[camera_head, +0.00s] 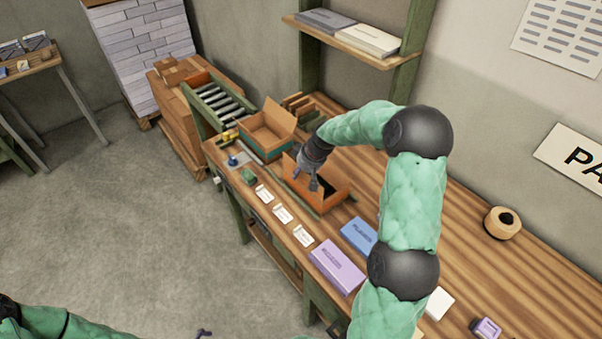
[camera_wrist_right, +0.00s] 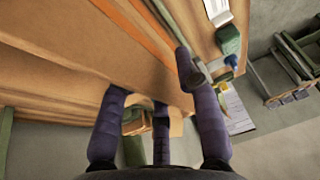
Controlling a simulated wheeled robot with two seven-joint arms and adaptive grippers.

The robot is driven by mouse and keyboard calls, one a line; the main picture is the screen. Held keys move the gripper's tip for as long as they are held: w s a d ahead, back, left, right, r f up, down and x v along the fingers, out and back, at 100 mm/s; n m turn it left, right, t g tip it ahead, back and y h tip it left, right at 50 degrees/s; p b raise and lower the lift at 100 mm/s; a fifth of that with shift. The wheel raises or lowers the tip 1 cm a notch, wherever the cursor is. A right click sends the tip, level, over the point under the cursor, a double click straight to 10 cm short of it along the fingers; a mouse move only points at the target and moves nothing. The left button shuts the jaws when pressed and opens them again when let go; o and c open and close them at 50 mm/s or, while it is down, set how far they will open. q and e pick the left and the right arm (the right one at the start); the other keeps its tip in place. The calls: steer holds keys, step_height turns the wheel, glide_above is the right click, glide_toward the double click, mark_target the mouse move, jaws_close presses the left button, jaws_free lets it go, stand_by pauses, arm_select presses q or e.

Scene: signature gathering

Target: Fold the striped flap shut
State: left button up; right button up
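An open brown cardboard box (camera_head: 333,198) stands on the wooden workbench in the head view. My right gripper (camera_head: 307,181) points down at this box, with its fingers at or over the opening. In the right wrist view the purple fingers of my right gripper (camera_wrist_right: 152,95) are spread apart, with brown cardboard (camera_wrist_right: 150,75) close beyond them. I cannot tell whether they touch it. No stripes can be made out clearly on any flap, and the gripper and arm hide part of the box. My left arm shows only at the lower left of the head view; its fingers cannot be made out.
A second open box (camera_head: 268,128) stands behind, beside a roller conveyor (camera_head: 218,103). White cards (camera_head: 283,213), a purple box (camera_head: 337,266) and a blue box (camera_head: 358,235) lie along the bench's front. A tape roll (camera_head: 502,223) lies on the right. The bench's right half is mostly clear.

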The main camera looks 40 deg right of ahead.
steer(key=shift+w+f, duration=0.1)
steer(key=shift+f, duration=0.15)
jaws_close()
